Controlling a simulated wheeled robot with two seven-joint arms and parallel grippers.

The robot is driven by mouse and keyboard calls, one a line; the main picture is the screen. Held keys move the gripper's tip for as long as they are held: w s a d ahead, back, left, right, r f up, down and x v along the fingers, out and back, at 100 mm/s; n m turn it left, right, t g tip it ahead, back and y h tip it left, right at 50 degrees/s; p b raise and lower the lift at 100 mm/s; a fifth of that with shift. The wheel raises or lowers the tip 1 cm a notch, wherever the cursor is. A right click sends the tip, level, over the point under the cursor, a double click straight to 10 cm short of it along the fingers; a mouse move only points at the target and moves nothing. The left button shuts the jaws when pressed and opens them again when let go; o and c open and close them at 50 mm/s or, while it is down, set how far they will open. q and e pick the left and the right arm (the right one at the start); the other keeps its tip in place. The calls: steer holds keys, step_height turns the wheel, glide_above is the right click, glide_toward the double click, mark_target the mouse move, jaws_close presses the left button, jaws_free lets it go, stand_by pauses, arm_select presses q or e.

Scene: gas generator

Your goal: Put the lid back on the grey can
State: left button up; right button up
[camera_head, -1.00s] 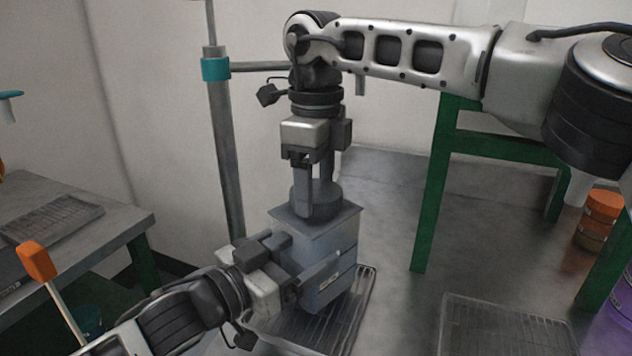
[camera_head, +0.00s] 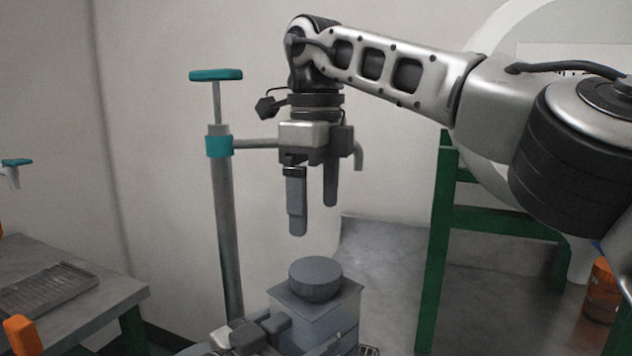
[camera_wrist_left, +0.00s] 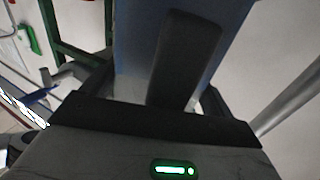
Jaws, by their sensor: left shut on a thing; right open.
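The grey can (camera_head: 318,308) stands at the bottom middle of the head view, with its lower part out of frame. Its round dark grey lid (camera_head: 316,279) sits on the can's top. My right gripper (camera_head: 314,222) is open and empty, pointing down a short way above the lid, with clear air between. My left gripper (camera_head: 290,350) is low at the can's left side and shut on the can; its fingers are partly cut off by the frame's bottom edge. In the left wrist view the can's blue-grey side (camera_wrist_left: 228,45) fills the middle, behind a dark finger.
A pump (camera_head: 217,145) with a teal handle stands behind the can, to the left. A grey table (camera_head: 110,287) with a grate is at left. A green frame (camera_head: 438,250) and orange container (camera_head: 602,290) are at right. Floor between can and frame is clear.

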steer(key=shift+r, duration=1.35)
arm_select(q)
steer(key=o, duration=1.7)
steer(key=b+v, duration=0.1)
steer(key=v, duration=1.5)
arm_select(e)
steer(key=shift+f, duration=0.6)
arm_select(q)
steer(key=shift+r, duration=0.1)
